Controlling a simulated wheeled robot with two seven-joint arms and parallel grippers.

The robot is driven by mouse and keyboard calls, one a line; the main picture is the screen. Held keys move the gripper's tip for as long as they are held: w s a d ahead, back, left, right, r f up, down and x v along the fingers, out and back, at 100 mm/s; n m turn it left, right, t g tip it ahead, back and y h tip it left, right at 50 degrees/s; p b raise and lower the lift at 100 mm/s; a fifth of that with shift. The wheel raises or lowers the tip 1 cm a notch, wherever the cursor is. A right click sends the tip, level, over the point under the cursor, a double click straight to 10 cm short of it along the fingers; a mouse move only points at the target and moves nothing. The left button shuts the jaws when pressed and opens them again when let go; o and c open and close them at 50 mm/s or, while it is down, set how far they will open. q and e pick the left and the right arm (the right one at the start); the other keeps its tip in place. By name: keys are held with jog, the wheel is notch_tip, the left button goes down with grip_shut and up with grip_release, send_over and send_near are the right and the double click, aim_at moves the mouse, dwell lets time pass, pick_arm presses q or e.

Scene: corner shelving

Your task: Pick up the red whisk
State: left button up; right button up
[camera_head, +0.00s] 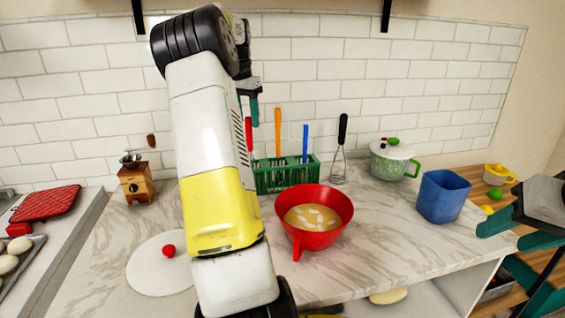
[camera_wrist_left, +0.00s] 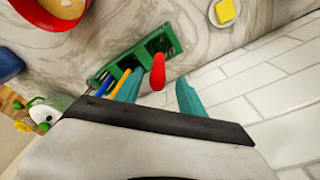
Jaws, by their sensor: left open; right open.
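A red handle (camera_head: 248,133), which I take to be the red whisk's, stands up out of the green slotted holder (camera_head: 275,178) by the wall. Its lower part is hidden by my arm and the holder. My left gripper (camera_head: 252,108) is open at the top of this handle. In the left wrist view the red handle (camera_wrist_left: 157,72) shows between the two teal fingers of my left gripper (camera_wrist_left: 157,88), with gaps on both sides. My right gripper (camera_head: 498,268) is open and empty at the right edge of the head view.
Orange (camera_head: 278,130) and blue (camera_head: 305,143) handles stand in the same holder. A black-handled whisk (camera_head: 341,145) is to its right. A red bowl (camera_head: 330,243), blue container (camera_head: 444,195) and green-white pot (camera_head: 392,160) stand on the counter. The tiled wall is close behind.

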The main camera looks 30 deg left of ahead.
aim_at(250, 135)
pick_arm(q)
jog(key=f, duration=0.6)
jog(key=shift+w+d, duration=0.2)
grip_shut()
